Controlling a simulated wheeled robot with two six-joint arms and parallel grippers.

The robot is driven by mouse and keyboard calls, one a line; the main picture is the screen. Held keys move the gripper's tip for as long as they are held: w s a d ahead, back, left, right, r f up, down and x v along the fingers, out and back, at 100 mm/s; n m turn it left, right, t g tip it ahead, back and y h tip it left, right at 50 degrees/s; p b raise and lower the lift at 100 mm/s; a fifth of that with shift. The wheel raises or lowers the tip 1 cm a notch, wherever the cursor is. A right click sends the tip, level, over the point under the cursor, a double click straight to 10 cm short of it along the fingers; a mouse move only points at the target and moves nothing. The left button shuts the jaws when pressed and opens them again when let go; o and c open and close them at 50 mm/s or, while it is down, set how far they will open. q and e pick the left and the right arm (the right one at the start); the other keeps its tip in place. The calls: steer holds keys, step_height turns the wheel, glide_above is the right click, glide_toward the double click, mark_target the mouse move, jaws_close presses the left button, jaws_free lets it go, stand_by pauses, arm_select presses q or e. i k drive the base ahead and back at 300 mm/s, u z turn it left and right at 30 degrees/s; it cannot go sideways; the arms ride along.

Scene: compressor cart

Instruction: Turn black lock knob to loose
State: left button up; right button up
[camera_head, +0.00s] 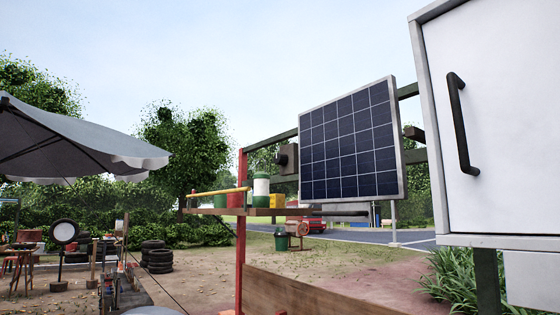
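A small black knob (281,159) sticks out from the left side of a dark box (292,163) on the rail frame, just left of a tilted solar panel (350,147). It looks like the lock knob, but it is too small to tell which way it is turned or whether it is tight or loose. Neither of my grippers is in the head view.
A wooden shelf (262,212) with cans and a yellow-handled tool stands left of the panel on a red post (241,245). A white cabinet door (500,110) with a black handle (461,125) fills the right. Stacked tires (158,258) and a grey canopy (70,145) are farther left.

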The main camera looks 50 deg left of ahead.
mark_target(279, 159)
steer(key=z, duration=0.25)
steer(key=k, duration=0.35)
steer(key=u, duration=1.25)
steer(key=i, duration=0.7)
